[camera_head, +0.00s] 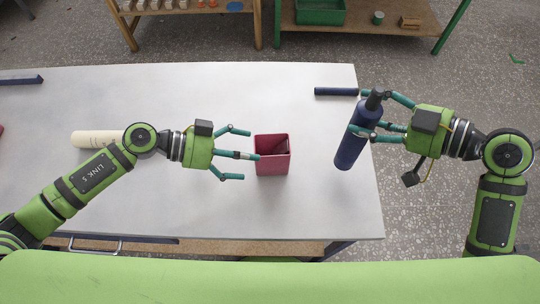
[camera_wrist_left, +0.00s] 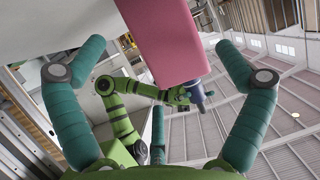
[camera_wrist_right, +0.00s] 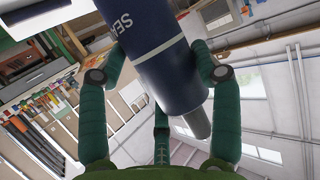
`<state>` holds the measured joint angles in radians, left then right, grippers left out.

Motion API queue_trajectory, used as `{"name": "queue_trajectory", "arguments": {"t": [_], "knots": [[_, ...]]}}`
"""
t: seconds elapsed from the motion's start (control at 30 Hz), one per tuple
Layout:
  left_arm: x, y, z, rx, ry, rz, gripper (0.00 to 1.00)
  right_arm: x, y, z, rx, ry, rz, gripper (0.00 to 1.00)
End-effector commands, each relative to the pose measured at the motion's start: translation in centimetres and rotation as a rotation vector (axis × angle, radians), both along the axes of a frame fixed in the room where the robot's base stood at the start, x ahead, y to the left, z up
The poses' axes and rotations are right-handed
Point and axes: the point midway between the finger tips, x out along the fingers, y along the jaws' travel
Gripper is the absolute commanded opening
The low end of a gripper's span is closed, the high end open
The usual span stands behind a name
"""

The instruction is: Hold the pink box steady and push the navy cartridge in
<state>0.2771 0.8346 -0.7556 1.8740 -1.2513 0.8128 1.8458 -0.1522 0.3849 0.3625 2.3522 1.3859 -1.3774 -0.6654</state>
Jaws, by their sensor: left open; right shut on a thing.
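The pink box (camera_head: 272,163) stands upright on the table, its open top showing a dark inside. My left gripper (camera_head: 245,155) is open at the box's left side, its fingers pointing at it. The box (camera_wrist_left: 165,40) also shows in the left wrist view, ahead of and between the spread fingers. The navy cartridge (camera_head: 348,145) is held by my right gripper (camera_head: 372,120) near the table's right edge, tilted, its dark narrow end up. In the right wrist view the navy cartridge (camera_wrist_right: 165,60) lies between the fingers, with white lettering on it.
A cream cylinder (camera_head: 92,139) lies at left behind my left arm. A navy bar (camera_head: 336,91) lies at the back right edge, another (camera_head: 22,79) at the far left. The grey table (camera_head: 200,95) is clear between the box and the cartridge. Shelves (camera_head: 190,14) stand beyond.

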Motion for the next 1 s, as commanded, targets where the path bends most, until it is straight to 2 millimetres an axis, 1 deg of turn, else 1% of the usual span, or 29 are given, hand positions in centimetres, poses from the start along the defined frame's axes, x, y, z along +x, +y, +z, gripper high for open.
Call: {"name": "queue_trajectory", "arguments": {"t": [0.03,0.1,0.2,0.33,0.5,0.77,0.8,0.87,0.9,0.93,1.0], "knots": [[0.1,-1.1,-0.5,-0.005,-0.004,-0.002,1.00,0.0,0.0,-0.5,0.002,-0.003,-0.001,0.05],[0.2,-2.3,-1.1,-0.004,-0.003,-0.002,1.00,0.0,0.0,-1.0,0.002,-0.003,-0.001,0.05],[0.3,-3.8,-1.6,-0.004,-0.004,-0.002,1.00,0.0,0.0,-1.5,0.002,-0.003,-0.001,0.05],[0.4,-5.1,-2.2,-0.002,-0.002,0.000,1.00,0.0,0.0,-2.0,0.002,-0.003,-0.001,0.05],[0.5,-6.0,-2.5,-0.001,-0.003,0.001,1.00,0.0,0.0,-2.2,0.002,-0.003,-0.001,0.05],[0.5,-6.1,-2.4,-0.001,-0.002,0.001,1.00,0.0,0.0,-2.2,0.002,-0.003,-0.001,0.05],[0.5,-6.1,-2.4,-0.001,-0.002,0.001,0.96,0.0,0.0,-2.2,0.002,-0.003,-0.001,0.05],[0.5,-6.1,-2.4,-0.001,-0.002,0.001,0.72,0.0,0.0,-2.2,0.002,-0.003,-0.001,0.05],[0.5,-6.1,-2.4,-0.001,-0.002,0.001,0.56,0.0,0.0,-2.2,0.002,-0.003,-0.001,0.05],[0.5,-6.1,-2.4,-0.001,-0.002,0.001,0.46,0.0,0.0,-2.2,0.002,-0.003,-0.001,0.05],[0.5,-6.1,-2.4,-0.001,-0.002,0.001,0.46,0.0,0.0,-2.2,0.002,-0.003,-0.001,0.05]]}}
